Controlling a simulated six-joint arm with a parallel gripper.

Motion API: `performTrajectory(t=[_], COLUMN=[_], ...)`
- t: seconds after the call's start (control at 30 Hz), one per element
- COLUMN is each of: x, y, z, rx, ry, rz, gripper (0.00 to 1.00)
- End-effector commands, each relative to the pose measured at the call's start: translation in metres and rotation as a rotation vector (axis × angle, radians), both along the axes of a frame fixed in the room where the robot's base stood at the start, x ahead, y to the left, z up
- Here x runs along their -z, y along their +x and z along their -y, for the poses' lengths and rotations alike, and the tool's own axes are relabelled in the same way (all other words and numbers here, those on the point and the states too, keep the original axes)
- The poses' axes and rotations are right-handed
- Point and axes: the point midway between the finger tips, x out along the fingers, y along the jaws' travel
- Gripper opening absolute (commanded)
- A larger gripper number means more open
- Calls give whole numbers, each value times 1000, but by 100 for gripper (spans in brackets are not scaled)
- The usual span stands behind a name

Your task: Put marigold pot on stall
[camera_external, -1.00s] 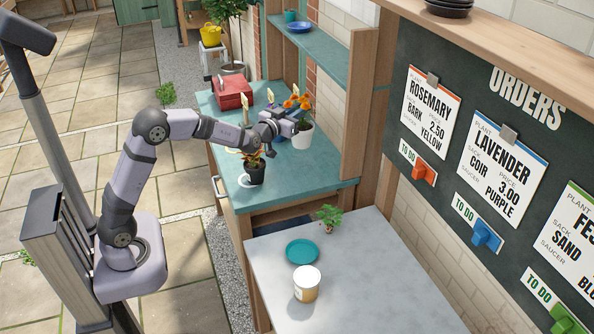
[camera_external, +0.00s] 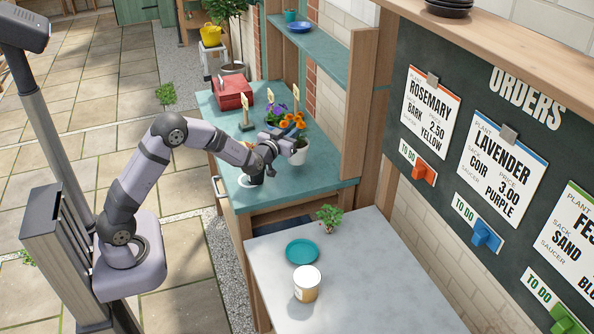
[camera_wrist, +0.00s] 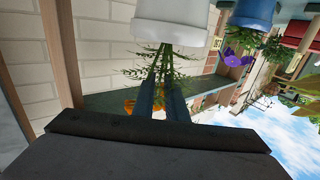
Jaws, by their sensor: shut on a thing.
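The marigold pot is a white pot (camera_external: 298,156) with orange flowers (camera_external: 291,123), over the right part of the teal bench. My gripper (camera_external: 293,143) is at the plant, just above the pot, and is shut on it. In the wrist view, the picture is upside down: the white pot (camera_wrist: 172,22) is at the top, with green stems (camera_wrist: 165,60) between my fingers (camera_wrist: 162,92) and orange petals (camera_wrist: 130,106) beside them. Whether the pot touches the bench cannot be told. Which surface is the stall is not marked.
The grey table (camera_external: 370,270) holds a teal saucer (camera_external: 302,252), a tub (camera_external: 307,285) and a small green plant (camera_external: 329,216).

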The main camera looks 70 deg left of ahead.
Motion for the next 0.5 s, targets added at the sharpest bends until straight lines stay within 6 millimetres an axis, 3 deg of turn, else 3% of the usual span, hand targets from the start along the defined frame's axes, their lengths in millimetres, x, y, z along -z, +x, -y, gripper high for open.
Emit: performTrajectory(t=[0.17,0.5], x=[2,34], y=[0,0], z=[0,0], rx=[0,0], ry=[2,2], rz=[3,6], gripper=[0,0])
